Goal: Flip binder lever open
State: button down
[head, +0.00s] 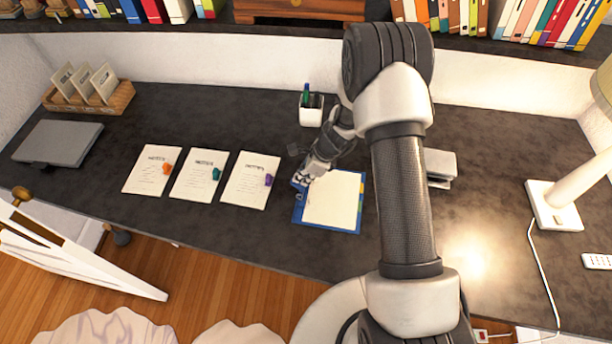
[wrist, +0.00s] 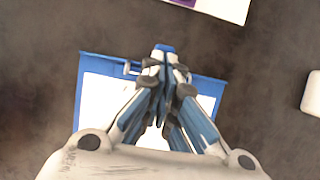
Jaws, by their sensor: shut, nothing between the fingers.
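The blue binder (head: 328,230) lies open on the dark desk with white pages and coloured tabs on its right edge. Its blue edge also shows in the wrist view (wrist: 95,66). My gripper (head: 302,179) is shut and empty at the binder's upper left part. In the wrist view my fingertips (wrist: 164,58) are together over the binder's edge. A small metal part (wrist: 131,69) of the binder shows just left of the fingers. The fingers hide most of the lever mechanism, so its position cannot be told. Whether they touch it is unclear.
Three note sheets (head: 250,185) with coloured clips lie left of the binder. A pen cup (head: 311,114) stands behind it. A stapler-like grey object (head: 440,165) is to the right, partly behind my arm. A lamp (head: 553,207) stands far right.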

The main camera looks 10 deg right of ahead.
jog(key=shift+r, duration=0.1)
jog(key=shift+r+p, duration=0.7)
jog(key=shift+r, duration=0.1)
jog(key=shift+d, duration=0.1)
jog(key=a+p+v, duration=0.1)
jog(key=p+v, duration=0.3)
jog(key=v, duration=0.8)
jog(key=shift+w+r+p, duration=0.2)
jog(key=shift+r+p, duration=0.1)
jog(key=shift+r, duration=0.4)
